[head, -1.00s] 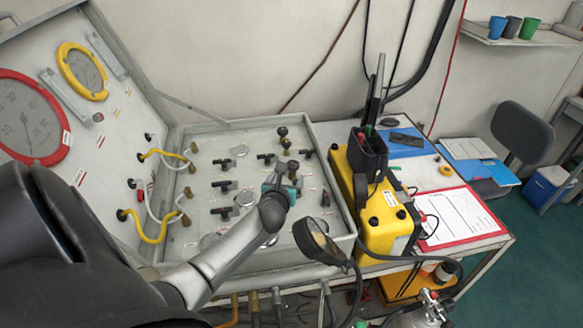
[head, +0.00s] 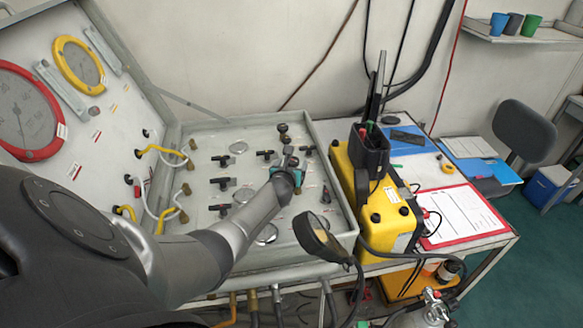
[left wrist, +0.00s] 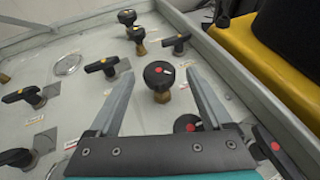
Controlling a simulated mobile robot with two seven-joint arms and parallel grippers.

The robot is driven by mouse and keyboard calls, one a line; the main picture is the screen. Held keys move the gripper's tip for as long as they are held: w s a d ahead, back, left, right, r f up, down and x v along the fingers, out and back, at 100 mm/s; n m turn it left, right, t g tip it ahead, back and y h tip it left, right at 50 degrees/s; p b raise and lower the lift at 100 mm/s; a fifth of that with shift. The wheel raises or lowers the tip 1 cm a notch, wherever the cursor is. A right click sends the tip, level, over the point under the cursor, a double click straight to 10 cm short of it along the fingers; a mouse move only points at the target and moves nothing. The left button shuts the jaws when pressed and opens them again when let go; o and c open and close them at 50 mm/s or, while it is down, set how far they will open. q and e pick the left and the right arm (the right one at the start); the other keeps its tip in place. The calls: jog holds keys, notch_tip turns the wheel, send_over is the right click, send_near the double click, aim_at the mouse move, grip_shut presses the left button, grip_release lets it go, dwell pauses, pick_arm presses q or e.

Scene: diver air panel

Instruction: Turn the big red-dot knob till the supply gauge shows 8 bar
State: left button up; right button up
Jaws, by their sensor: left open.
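The black round knob (left wrist: 158,75) with a red and white mark on top stands upright on a brass stem in the left wrist view. My left gripper (left wrist: 160,88) is open, with one finger on each side of this knob and gaps to it. In the head view my left gripper (head: 287,162) is over the right part of the panel and hides most of the knob. A red-rimmed gauge (head: 22,112) and a yellow-rimmed gauge (head: 78,63) are on the upright panel at left. Their readings and labels are too small to read. My right gripper is not in view.
Two black knobs (left wrist: 127,17) on brass stems and a black lever (left wrist: 176,43) stand beyond the knob. A red-dot fitting (left wrist: 190,123) is partly behind my gripper. A yellow case (head: 385,215) stands right of the panel box. A round-headed stalk (head: 325,235) rises at the front.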

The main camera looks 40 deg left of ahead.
pick_arm(q)
jog(key=shift+w+a, duration=0.15)
grip_shut()
dwell(0.8)
